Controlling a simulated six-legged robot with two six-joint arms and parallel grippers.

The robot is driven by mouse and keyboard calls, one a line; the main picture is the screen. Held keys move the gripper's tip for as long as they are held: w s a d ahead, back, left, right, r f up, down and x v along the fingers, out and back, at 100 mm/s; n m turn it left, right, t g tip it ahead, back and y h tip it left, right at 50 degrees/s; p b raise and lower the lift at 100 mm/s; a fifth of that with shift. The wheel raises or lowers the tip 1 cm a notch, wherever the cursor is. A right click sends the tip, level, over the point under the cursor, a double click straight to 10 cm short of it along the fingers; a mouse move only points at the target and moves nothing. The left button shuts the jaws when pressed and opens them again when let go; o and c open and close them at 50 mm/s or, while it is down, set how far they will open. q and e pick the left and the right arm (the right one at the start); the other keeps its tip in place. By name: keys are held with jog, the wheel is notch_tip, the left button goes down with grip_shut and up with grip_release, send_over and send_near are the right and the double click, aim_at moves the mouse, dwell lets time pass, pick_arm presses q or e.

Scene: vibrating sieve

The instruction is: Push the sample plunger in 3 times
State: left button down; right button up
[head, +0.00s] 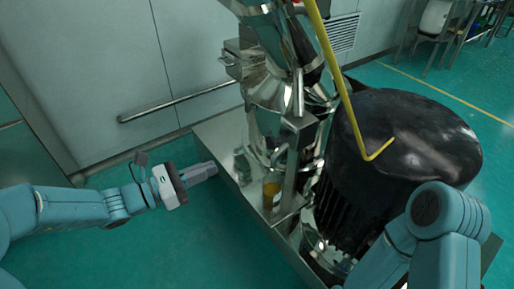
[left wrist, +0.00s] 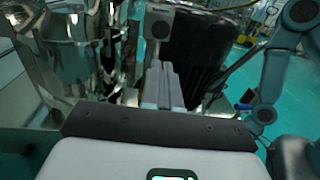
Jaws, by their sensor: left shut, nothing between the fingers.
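The steel sieve machine (head: 268,95) stands in the middle of the head view. A shiny upright bracket (head: 291,160) is on its front, with a small amber part (head: 271,190) low beside it. I cannot tell for certain which part is the sample plunger. My left gripper (head: 212,168) is shut and empty, left of the machine and apart from it, pointing right toward the bracket. In the left wrist view its closed fingers (left wrist: 162,70) point at a grey block with a dark round spot (left wrist: 159,26). My right gripper is out of view.
A large black drum-like body (head: 415,140) stands right of the machine, with a bent yellow rod (head: 345,95) in front. The machine's steel base (head: 225,135) has a raised edge. A wall rail (head: 180,103) runs behind. Green floor (head: 190,235) is clear at the lower left.

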pick_arm(q)
jog(key=shift+a+r, duration=0.1)
jog(key=shift+r, duration=0.1)
jog(key=shift+w, duration=0.1)
send_near(268, 142)
jog(key=x, duration=0.5)
jog(key=shift+f+b, duration=0.2)
jog(key=shift+b, duration=0.15)
jog(key=shift+x, duration=0.95)
jog(key=x, duration=0.2)
jog(key=shift+w+d+r, duration=0.1)
jog(key=shift+w+d, duration=0.1)
jog(key=shift+d, duration=0.05)
jog(key=shift+a, duration=0.1)
